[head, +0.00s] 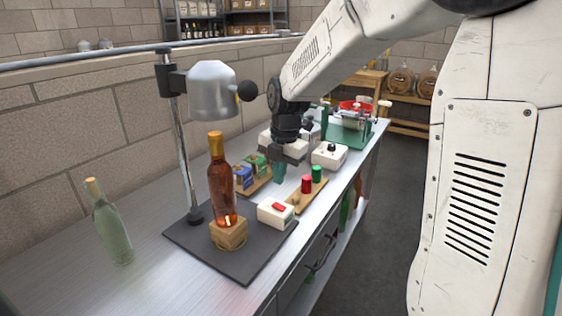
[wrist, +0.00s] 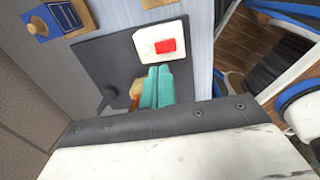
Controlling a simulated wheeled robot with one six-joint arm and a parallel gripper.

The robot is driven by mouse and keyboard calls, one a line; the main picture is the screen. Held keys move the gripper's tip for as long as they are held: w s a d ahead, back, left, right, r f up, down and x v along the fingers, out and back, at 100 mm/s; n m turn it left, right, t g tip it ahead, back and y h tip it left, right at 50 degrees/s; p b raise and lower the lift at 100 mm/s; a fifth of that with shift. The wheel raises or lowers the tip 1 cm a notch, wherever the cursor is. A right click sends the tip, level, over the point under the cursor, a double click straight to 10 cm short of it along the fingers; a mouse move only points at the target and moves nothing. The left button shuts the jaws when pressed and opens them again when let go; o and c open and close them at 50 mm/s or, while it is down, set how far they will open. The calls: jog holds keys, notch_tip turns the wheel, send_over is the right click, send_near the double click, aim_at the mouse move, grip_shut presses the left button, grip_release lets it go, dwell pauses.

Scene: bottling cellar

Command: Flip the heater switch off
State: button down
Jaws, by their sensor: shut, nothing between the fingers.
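The heater switch is a red rocker (head: 279,207) on a white box (head: 272,217) at the right edge of a dark base plate (head: 238,268). In the wrist view the red rocker (wrist: 166,46) and its white box (wrist: 146,49) lie just beyond my fingertips. My gripper (head: 279,177) has teal fingers, shut together and empty, above and behind the box in the head view. The closed fingers (wrist: 157,72) show in the wrist view, close to the box's edge; I cannot tell whether they touch it. Which way the rocker is tilted is too small to tell.
An amber bottle (head: 221,185) stands on a wooden block (head: 229,236) under a grey hood (head: 212,92) on a post. A pale green bottle (head: 112,232) stands left. Red (head: 307,184) and green (head: 317,173) pieces, a white knobbed box (head: 329,157) and a green scale (head: 349,131) stand behind.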

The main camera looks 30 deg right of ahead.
aim_at(275, 205)
jog(key=f, duration=0.7)
jog(key=shift+w+a+f, duration=0.15)
jog(key=shift+w+a, duration=0.1)
jog(key=shift+w, duration=0.15)
jog(key=shift+a, duration=0.1)
